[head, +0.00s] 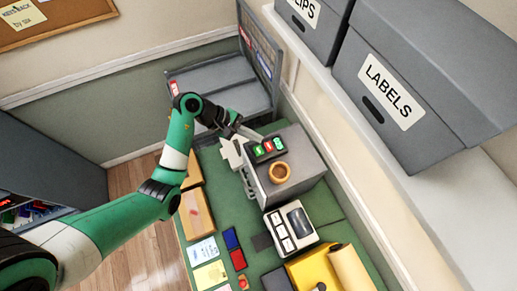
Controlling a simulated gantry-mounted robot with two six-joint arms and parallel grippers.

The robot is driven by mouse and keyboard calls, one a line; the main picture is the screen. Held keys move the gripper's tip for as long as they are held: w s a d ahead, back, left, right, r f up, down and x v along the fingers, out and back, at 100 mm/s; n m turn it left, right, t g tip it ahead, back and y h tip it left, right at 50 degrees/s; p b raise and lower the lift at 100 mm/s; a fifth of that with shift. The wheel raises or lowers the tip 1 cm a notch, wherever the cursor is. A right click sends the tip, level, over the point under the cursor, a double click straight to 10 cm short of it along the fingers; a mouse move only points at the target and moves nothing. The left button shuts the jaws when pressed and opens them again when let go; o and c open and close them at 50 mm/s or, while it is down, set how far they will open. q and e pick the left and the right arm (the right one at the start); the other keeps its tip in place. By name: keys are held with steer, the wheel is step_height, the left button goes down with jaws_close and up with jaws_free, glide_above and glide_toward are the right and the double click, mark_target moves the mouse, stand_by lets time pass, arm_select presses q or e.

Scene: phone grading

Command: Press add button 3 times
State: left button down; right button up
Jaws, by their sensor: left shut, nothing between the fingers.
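A grey box-shaped machine (297,153) stands on the green work surface. A dark button panel (268,148) on it carries small green and red buttons; their labels are too small to read, so I cannot tell which one is the add button. My left gripper (258,137) comes in from the upper left and is shut and empty. Its fingertips are at the panel's upper edge in the picture; I cannot tell whether they touch it. My right gripper is out of view.
A tan ring (280,173) lies on the grey machine. A white device (291,228) with several keys stands in front of it. Blue and red pads (231,239), notes and a yellow item (315,271) lie nearby. Grey labelled boxes (390,92) sit on a shelf at right.

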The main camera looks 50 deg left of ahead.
arm_select(q)
steer(key=n, duration=0.5)
steer(key=shift+r, duration=0.1)
steer(key=r+n, duration=0.1)
steer(key=n, duration=0.3)
steer(key=r+n+p, duration=0.1)
steer(key=n, duration=0.4)
steer(key=r+n+p, duration=0.1)
steer(key=n, duration=0.4)
steer(key=shift+s+d+r+t+y, duration=0.25)
steer(key=shift+r+t+y, duration=0.05)
steer(key=shift+r, duration=0.05)
steer(key=shift+f, duration=0.1)
